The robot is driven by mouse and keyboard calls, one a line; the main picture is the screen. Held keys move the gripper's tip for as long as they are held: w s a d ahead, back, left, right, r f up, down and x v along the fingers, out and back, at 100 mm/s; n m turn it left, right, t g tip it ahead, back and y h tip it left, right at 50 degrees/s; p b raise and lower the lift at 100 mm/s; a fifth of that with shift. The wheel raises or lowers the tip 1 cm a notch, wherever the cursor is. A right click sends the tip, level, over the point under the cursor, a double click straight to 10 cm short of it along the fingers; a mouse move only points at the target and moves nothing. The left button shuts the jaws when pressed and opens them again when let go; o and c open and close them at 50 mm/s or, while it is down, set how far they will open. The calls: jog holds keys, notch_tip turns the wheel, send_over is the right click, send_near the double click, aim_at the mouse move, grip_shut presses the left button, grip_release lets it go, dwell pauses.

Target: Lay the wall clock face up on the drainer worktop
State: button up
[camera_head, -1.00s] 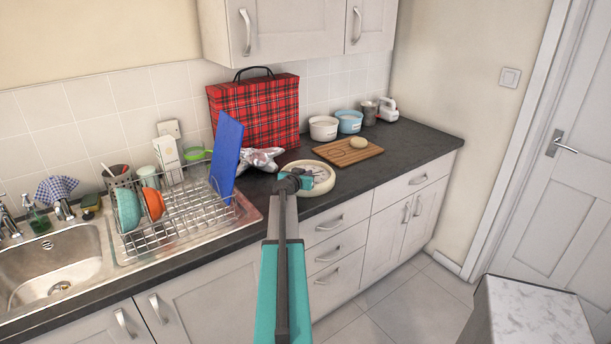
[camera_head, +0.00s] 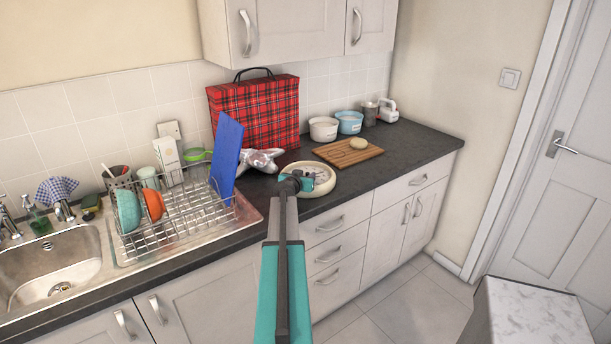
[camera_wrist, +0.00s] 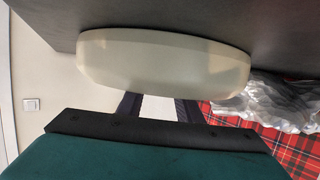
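The wall clock (camera_head: 322,190) is a round dial with a thick cream rim. It lies face up on the dark worktop (camera_head: 400,160), right of the dish rack and close to the front edge. My gripper (camera_head: 305,183) is at the clock's left front part and covers some of its face. In the wrist view the clock (camera_wrist: 165,62) shows edge-on as a cream band against the worktop. My gripper's two dark fingers (camera_wrist: 158,106) stand apart with bare wall showing between them. Their tips are hidden behind the clock's rim, so contact cannot be told.
A dish rack (camera_head: 185,222) with bowls and a blue board (camera_head: 226,158) stands left, beside the sink (camera_head: 45,270). A silver star-shaped object (camera_head: 262,160) and a tartan bag (camera_head: 255,112) are behind the clock. A wooden board (camera_head: 350,154) lies to its right. The worktop's right end is clear.

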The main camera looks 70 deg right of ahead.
jog(key=shift+r+p, duration=0.3)
jog(key=shift+b+v, duration=0.5)
jog(key=shift+v, duration=0.3)
jog(key=shift+b+v, duration=1.55)
jog(key=shift+v, duration=3.6)
jog(key=shift+w, duration=0.1)
